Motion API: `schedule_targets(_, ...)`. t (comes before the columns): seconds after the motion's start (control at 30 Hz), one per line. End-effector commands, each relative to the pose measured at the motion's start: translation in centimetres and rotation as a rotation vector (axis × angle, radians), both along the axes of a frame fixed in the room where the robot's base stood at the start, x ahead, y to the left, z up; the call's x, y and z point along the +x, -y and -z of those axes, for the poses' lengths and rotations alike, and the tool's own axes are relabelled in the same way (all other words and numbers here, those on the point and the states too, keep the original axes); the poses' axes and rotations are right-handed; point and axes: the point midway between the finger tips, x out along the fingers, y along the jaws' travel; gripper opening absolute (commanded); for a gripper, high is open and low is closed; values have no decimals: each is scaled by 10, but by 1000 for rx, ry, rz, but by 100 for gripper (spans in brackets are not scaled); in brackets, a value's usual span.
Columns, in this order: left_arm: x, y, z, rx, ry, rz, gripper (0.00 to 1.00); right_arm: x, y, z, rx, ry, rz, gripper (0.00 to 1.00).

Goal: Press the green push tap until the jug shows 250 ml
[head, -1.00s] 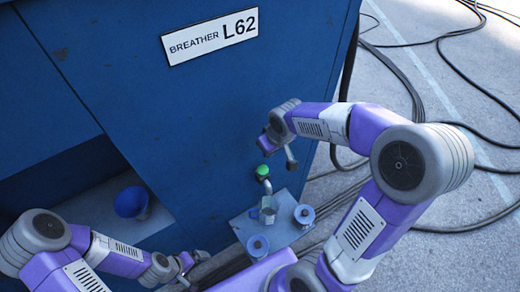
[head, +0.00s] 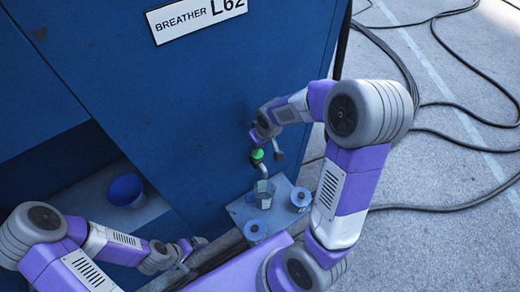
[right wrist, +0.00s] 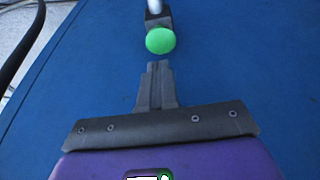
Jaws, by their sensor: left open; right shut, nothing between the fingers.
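The green push tap (head: 257,154) is on the blue cabinet front, with a grey spout below it. It also shows in the right wrist view (right wrist: 160,41). A small clear jug (head: 263,194) stands upright under the spout on a grey shelf (head: 240,212); its scale and level are too small to read. My right gripper (right wrist: 156,66) is shut and empty, its fingertips just short of the green knob with a narrow gap in the right wrist view. My left gripper (head: 196,252) is open and empty, low and left of the shelf.
Two small blue-topped pieces (head: 300,198) (head: 255,231) stand on the shelf near the jug. A blue bowl (head: 127,190) sits in the cabinet recess at left. Black cables (head: 450,135) lie on the concrete at right.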

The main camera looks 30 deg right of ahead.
Motion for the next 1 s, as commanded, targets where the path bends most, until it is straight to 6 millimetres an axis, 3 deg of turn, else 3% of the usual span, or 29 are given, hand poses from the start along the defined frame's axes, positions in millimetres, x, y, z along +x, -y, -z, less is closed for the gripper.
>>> schedule_targets(0.1,0,0,4,0,0,0,100,0,1,22,-1,-3,-1,0)
schedule_targets(0.27,0,0,6,0,0,0,100,1,0,37,-1,-1,1,0)
schedule_targets(0.73,0,0,7,0,0,0,100,1,0,42,-1,1,0,0)
schedule_targets(1.0,0,0,27,0,0,0,100,1,0,60,-1,1,-1,0)
